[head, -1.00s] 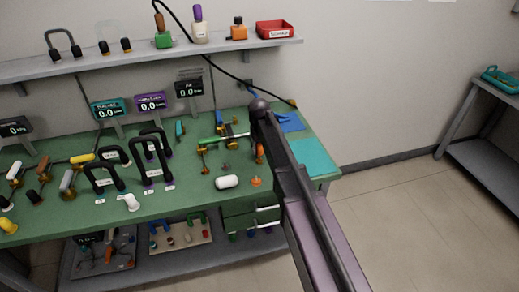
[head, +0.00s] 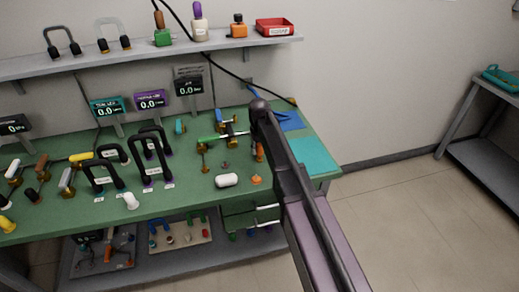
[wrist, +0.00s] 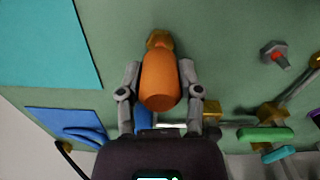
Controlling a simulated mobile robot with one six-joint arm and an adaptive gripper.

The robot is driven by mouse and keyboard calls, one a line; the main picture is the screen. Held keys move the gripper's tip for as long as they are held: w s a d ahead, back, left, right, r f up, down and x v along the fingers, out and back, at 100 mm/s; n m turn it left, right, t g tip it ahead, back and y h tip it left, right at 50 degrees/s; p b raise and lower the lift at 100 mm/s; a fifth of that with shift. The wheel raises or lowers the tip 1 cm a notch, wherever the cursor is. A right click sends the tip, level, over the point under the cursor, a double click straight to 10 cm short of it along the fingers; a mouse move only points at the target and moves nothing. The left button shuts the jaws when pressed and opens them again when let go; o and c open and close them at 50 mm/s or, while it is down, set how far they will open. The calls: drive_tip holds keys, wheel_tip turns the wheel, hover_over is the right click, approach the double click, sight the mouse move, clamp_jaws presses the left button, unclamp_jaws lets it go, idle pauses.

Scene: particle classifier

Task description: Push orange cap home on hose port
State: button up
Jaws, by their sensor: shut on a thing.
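My gripper (wrist: 160,84) is shut on the orange cap (wrist: 160,80), with one grey finger against each side of it. The cap lies in line with a brass hex fitting (wrist: 159,39) at its far end in the wrist view. The cap's edge touches or overlaps the fitting in the picture; I cannot tell how far on it sits. In the head view my arm hides the gripper. A bit of orange (head: 259,152) shows just left of the arm.
On the green bench (head: 200,200) a white cylinder (head: 227,180) and a small orange piece (head: 256,180) lie near the front edge. A red-tipped grey fitting (wrist: 274,53) and a green-handled valve (wrist: 265,134) stand to the right in the wrist view. A teal mat (wrist: 45,40) is clear.

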sight(259, 144)
drive_tip(key=shift+f+b, duration=1.25)
drive_tip(key=shift+f, duration=0.05)
drive_tip(key=o, duration=1.1)
drive_tip(key=shift+r, duration=0.1)
wheel_tip(259, 144, up, 4)
drive_tip(key=p, duration=0.4)
drive_tip(key=shift+f+n, duration=0.3)
drive_tip(key=shift+f, duration=0.05)
wheel_tip(259, 144, up, 6)
drive_tip(key=p, duration=0.5)
drive_tip(key=shift+r+p, duration=0.1)
drive_tip(key=shift+p, duration=0.25)
drive_tip(key=shift+s, duration=0.15)
drive_tip(key=shift+n, duration=0.6)
drive_tip(key=s+d+r+p, duration=0.1)
drive_tip(key=s, duration=0.7)
drive_tip(key=s+d, duration=0.2)
drive_tip(key=s, duration=0.7)
drive_tip(key=s+d+r+p, duration=0.1)
drive_tip(key=s+d, duration=0.1)
drive_tip(key=s, duration=0.6)
drive_tip(key=shift+s+r+p, duration=0.15)
drive_tip(key=shift+r+p, duration=0.2)
